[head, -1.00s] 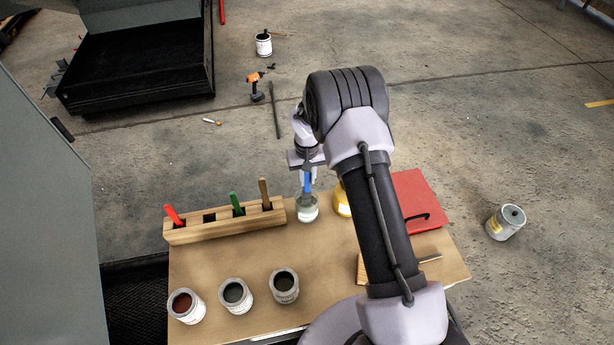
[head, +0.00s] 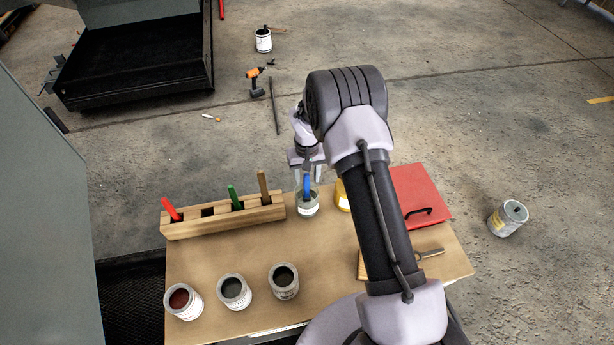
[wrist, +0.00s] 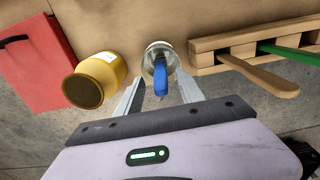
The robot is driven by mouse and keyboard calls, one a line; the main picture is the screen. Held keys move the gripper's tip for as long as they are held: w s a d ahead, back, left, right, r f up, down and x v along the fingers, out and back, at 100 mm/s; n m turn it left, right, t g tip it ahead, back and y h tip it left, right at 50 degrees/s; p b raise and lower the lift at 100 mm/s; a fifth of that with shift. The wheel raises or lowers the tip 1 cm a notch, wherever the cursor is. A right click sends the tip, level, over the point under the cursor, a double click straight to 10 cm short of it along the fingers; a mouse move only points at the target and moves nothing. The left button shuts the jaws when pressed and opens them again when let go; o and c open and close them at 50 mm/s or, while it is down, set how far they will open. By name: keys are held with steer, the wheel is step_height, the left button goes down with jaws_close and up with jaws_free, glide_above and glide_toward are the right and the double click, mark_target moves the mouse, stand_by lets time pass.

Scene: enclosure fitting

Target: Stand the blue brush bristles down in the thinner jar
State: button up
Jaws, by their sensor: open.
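The blue brush (head: 307,186) stands in the clear thinner jar (head: 308,208), with its blue handle up out of the mouth and leaning a little. Its bristles are hidden inside the jar. In the wrist view the blue handle (wrist: 160,76) points toward me from the jar (wrist: 157,50). My gripper (head: 308,176) is open just above the jar, a finger on each side of the handle with gaps between. In the wrist view the open fingers (wrist: 158,95) stand apart from the handle on both sides.
A wooden rack (head: 223,222) left of the jar holds red, green and brown handles, with one slot empty. A yellow container (head: 342,196) stands close on the jar's right. Several paint cans (head: 234,291) stand at the front left. A red case (head: 421,192) lies at the right.

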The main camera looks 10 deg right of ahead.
step_height(320, 180, up, 17)
steer(key=p, duration=0.2)
steer(key=shift+r, duration=0.2)
stand_by(0.6)
steer(key=s+a+r+m+t+b, duration=0.2)
steer(key=s+r+t+b, duration=0.1)
steer(key=s+r+b, duration=0.8)
steer(key=s+a+f+m+t+y+b, duration=0.1)
steer(key=s+f+b, duration=0.1)
steer(key=s, duration=0.8)
steer(key=s+a+f+m+t+y+b, duration=0.1)
steer(key=s+f+b, duration=0.2)
steer(key=s, duration=0.7)
steer(key=shift+s+f+t, duration=0.35)
steer(key=shift+s+t, duration=0.05)
